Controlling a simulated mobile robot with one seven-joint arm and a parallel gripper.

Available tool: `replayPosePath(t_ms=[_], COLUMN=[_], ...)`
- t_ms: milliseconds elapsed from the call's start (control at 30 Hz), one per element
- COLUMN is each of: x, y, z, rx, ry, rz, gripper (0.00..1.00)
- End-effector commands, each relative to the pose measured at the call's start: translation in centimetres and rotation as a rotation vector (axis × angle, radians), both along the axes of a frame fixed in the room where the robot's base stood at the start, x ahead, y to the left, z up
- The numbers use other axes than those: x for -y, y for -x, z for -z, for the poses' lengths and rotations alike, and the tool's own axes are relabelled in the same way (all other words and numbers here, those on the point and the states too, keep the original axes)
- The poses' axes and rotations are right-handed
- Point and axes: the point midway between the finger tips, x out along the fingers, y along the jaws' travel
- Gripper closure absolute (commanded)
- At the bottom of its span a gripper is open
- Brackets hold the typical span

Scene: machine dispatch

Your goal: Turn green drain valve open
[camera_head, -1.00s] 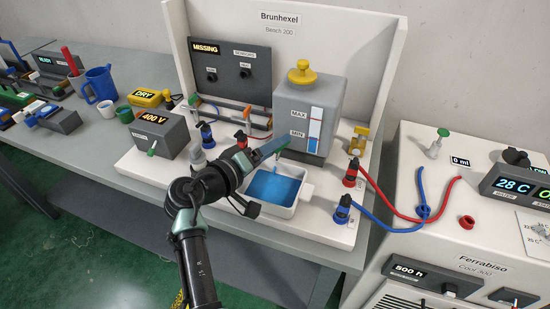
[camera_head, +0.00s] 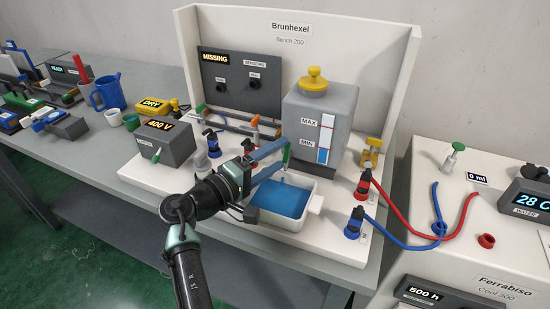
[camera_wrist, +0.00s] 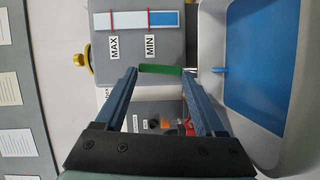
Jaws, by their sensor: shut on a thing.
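The green drain valve handle (camera_head: 287,153) is at the lower front of the grey tank (camera_head: 318,115). My gripper (camera_head: 280,156) is shut on it, with one blue finger on either side. In the wrist view the green handle (camera_wrist: 160,70) spans between the two fingertips. A white tray (camera_head: 316,203) holding blue liquid (camera_head: 283,200) stands just below. In the wrist view a small blue streak (camera_wrist: 218,70) shows at the tray's edge, seemingly liquid from the valve. The valve body is mostly hidden. The tank's level strip (camera_head: 325,138) shows blue below a white part.
A red-collared connector (camera_head: 363,185) and a blue-collared one (camera_head: 354,222), with hoses, stand right of the tray. A grey 400 V box (camera_head: 165,142) stands to the left. A panel reading MISSING (camera_head: 240,85) is behind. The Ferrabiso unit (camera_head: 480,262) is at the right.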

Motion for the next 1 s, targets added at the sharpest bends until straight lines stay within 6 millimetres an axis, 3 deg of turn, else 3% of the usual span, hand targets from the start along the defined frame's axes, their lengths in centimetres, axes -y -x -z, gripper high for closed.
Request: replayPosePath(t_ms=[267, 300, 467, 1000], x=[0.01, 0.01, 0.01, 0.16], y=[0.02, 0.02, 0.01, 0.1], z=[0.08, 0.08, 0.07, -0.19], rx=[-0.003, -0.003, -0.002, 0.017], ry=[0.0, 0.0, -0.001, -0.069], rz=[0.001, 0.001, 0.0, -0.001], gripper=[0.84, 0.27, 0.0, 0.0])
